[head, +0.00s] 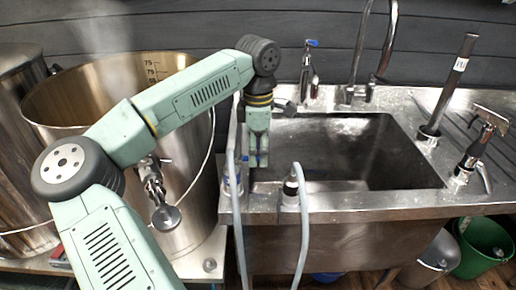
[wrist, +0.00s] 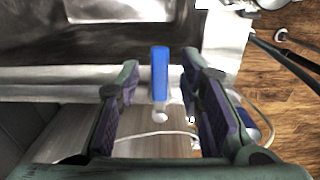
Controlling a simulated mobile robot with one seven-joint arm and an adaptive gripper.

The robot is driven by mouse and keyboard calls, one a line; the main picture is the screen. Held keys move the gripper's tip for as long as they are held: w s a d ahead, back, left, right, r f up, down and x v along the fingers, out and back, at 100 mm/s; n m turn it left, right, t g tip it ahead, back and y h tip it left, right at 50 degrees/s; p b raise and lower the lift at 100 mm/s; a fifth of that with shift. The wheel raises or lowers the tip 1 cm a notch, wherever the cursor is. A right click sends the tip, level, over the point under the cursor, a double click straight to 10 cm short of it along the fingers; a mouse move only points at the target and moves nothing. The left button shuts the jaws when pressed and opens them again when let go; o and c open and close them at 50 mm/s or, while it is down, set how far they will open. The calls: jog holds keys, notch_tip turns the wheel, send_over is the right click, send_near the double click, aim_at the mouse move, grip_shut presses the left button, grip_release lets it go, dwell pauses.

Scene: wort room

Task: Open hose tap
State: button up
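A blue lever handle (wrist: 159,73) stands between the two fingers of my gripper (wrist: 157,90) in the wrist view. A small pale metal fitting shows just below it. The fingers are spread wide on either side, with visible gaps, so I see no contact. In the head view my gripper (head: 258,160) points down over the left edge of the sink.
The sink (head: 410,175) lies right of my gripper. A large steel kettle (head: 195,190) with a valve (head: 157,190) stands left. Another hose fitting (head: 291,188) is on the sink's front edge. A blue-topped tap (head: 310,70) and a tall faucet (head: 359,60) stand behind.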

grip_shut()
dwell(0.5)
dwell(0.4)
